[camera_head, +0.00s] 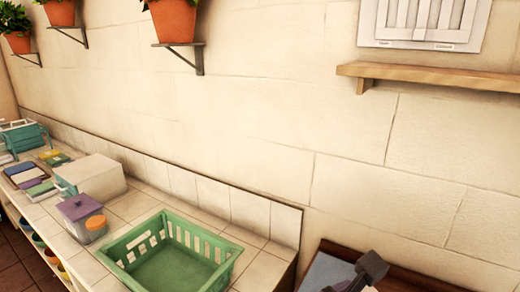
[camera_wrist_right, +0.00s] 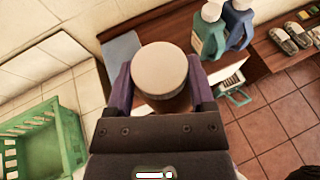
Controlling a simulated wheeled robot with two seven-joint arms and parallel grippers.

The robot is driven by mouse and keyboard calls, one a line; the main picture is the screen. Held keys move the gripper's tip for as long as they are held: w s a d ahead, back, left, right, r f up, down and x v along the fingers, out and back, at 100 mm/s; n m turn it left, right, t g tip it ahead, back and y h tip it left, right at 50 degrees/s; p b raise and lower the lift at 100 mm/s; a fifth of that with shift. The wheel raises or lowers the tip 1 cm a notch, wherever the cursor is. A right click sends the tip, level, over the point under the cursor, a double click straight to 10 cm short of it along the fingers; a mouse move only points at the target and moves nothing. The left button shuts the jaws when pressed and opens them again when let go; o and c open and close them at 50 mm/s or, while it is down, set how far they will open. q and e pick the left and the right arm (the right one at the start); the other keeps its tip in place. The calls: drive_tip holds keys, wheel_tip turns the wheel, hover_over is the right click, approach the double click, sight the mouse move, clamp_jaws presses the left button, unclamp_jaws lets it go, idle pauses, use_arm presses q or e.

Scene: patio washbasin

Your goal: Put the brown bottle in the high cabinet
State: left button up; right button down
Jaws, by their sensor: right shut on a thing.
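In the right wrist view my right gripper (camera_wrist_right: 160,76) is shut on a round thing with a pale flat top, the brown bottle (camera_wrist_right: 160,68). Its purple fingers press on both sides. Only the pale top and a little brown below it show; the rest is hidden under the top and the gripper. In the head view a white slatted panel (camera_head: 425,20) hangs on the wall at the top right, cut by the frame edge. It looks closed, and I cannot tell whether it is the high cabinet's door. My left gripper is in neither view.
A wooden shelf (camera_head: 430,76) juts from the wall below the panel. A green basket (camera_head: 172,266) stands on the tiled counter beside a purple-lidded container (camera_head: 82,217) and a white box (camera_head: 95,178). Potted plants (camera_head: 172,20) sit on wall brackets. Teal (camera_wrist_right: 208,38) and blue (camera_wrist_right: 238,22) bottles stand beyond my gripper.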

drive_tip(key=f+b, duration=0.8)
drive_tip(key=f, duration=0.1)
drive_tip(key=f+b, duration=0.8)
drive_tip(key=f, duration=0.2)
drive_tip(key=shift+w+f, duration=0.2)
drive_tip(key=shift+f, duration=0.1)
drive_tip(key=n+y, duration=0.1)
drive_tip(key=n+t+y, duration=0.1)
drive_tip(key=shift+d+n+t, duration=0.2)
drive_tip(key=shift+n+t, duration=0.1)
drive_tip(key=shift+a+r+n+t+y, duration=0.1)
drive_tip(key=shift+n+t+y, duration=0.35)
drive_tip(key=shift+n+y, duration=0.15)
drive_tip(key=shift+a+r+n+t+y, duration=0.1)
drive_tip(key=shift+n+t+y, duration=0.35)
drive_tip(key=shift+n+y, duration=0.15)
